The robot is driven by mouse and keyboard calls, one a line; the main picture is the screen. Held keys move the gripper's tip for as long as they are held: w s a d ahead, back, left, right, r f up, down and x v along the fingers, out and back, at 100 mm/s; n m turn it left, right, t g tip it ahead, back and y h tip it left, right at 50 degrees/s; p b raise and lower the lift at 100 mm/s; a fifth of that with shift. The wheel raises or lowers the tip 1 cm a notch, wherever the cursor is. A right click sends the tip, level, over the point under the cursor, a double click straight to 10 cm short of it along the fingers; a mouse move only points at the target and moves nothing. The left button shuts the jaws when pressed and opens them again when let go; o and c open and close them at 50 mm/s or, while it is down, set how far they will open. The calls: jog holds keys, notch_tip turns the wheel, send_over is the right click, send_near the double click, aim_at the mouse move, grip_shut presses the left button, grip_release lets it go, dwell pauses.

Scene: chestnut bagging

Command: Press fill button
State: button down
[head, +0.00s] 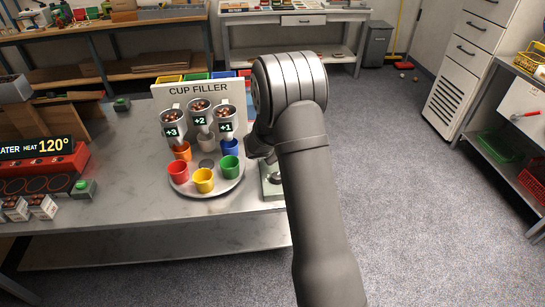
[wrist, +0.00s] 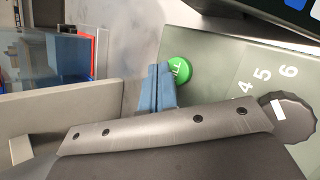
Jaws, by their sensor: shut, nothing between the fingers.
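The round green fill button (wrist: 180,71), with white lettering partly covered, sits on a grey-green control panel (wrist: 215,65) in the wrist view. My gripper (wrist: 159,72) is shut and empty, its two blue-grey fingers side by side. Its tips overlap the button's left edge in the picture; I cannot tell whether they touch it. In the head view my arm hides the button and most of the control box (head: 272,186), which stands right of the cup filler (head: 198,91).
A grey dial (wrist: 294,120) with numbers is beside the button. Coloured cups, such as the yellow cup (head: 203,180), stand on a round tray (head: 215,192) under chestnut hoppers. A heater (head: 45,170) is at the left of the metal table (head: 130,190).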

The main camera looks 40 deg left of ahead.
jog(key=shift+f, duration=0.15)
jog(key=shift+f, duration=0.25)
jog(key=shift+f, duration=0.4)
dwell(0.8)
dwell(0.3)
jog(key=shift+r, duration=0.8)
jog(key=shift+r, duration=2.5)
